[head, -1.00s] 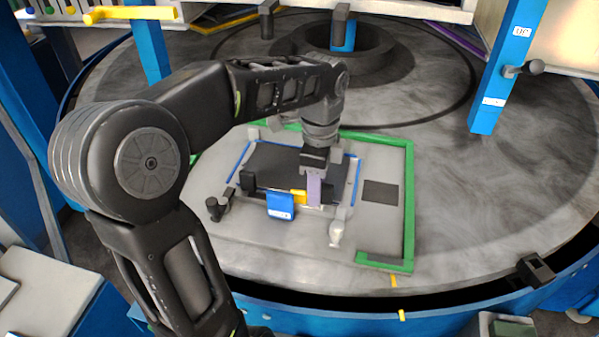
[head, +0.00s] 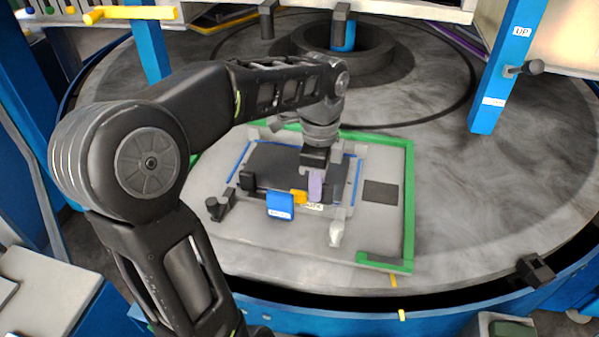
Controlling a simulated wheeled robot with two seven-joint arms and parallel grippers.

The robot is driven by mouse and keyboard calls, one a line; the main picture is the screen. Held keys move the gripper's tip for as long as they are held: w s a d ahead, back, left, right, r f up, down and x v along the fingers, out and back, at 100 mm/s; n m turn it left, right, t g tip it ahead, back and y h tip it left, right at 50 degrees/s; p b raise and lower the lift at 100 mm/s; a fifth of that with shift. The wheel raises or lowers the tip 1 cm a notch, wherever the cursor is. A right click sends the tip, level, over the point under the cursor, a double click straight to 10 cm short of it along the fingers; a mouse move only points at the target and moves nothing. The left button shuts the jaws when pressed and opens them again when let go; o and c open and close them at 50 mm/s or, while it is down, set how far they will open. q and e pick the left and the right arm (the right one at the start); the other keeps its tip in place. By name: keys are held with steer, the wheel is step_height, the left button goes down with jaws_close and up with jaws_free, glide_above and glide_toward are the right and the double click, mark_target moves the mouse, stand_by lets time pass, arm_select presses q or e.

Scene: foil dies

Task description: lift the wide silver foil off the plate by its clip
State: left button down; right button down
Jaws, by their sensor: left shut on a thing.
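My left gripper (head: 315,172) points down over the right part of the framed plate. It is shut on an upright lilac clip (head: 316,185), which hangs straight below its dark body. A yellow piece (head: 298,196) is beside the clip on the left, and a white label shows just under the clip. A dark sheet (head: 270,163) lies on the grey plate (head: 240,230), between two blue strips. I cannot make out a wide silver foil apart from the grey plate; my arm and gripper cover part of this area. My right gripper is not in view.
A blue labelled block (head: 280,205) stands in front of the dark sheet. A black knob (head: 213,207) and a pale peg (head: 336,232) flank it. A green frame (head: 409,205) borders the plate. A blue post (head: 505,75) rises at the right.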

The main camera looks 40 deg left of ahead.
arm_select(q)
steer(key=shift+r, duration=0.1)
stand_by(0.8)
step_height(320, 180, up, 5)
steer(key=shift+f, duration=0.1)
step_height(320, 180, up, 5)
steer(key=p, duration=0.4)
steer(key=shift+p, duration=0.4)
